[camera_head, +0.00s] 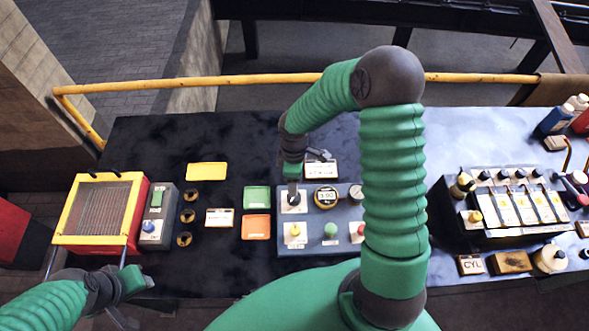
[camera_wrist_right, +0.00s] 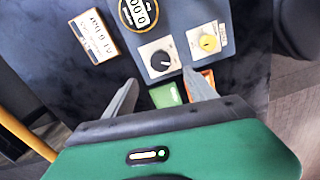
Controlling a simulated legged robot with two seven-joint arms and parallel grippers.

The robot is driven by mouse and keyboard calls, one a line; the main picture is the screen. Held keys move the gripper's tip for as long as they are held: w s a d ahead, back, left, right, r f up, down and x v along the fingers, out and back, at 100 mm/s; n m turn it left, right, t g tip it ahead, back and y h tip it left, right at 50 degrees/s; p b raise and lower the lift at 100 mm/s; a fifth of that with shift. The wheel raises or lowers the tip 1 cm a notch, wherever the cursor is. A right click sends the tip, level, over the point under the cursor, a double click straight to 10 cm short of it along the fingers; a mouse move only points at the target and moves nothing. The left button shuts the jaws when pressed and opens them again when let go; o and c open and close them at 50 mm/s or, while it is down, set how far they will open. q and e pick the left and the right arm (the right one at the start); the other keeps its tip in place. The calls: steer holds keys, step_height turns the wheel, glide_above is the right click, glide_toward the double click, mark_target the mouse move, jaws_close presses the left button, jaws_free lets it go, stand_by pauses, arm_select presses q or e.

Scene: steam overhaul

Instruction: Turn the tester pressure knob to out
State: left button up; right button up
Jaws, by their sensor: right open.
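The tester is a blue-grey panel (camera_head: 318,245) in the middle of the bench. Its black knob (camera_wrist_right: 158,57) sits on a white plate near the round display (camera_wrist_right: 139,11). The knob's pointer and lettering are too small to read. My left gripper (camera_head: 132,300) is low at the left, away from the tester; its jaw state is unclear.
A yellow knob (camera_head: 295,231), a green knob (camera_head: 330,230) and a red knob (camera_head: 360,230) line the tester's lower row. Green (camera_head: 257,197) and orange (camera_head: 256,226) trays lie left of it. A yellow-red box (camera_head: 100,212) stands farther left.

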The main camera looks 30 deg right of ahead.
step_height(320, 180, up, 6)
steer(key=shift+d, duration=0.1)
stand_by(0.4)
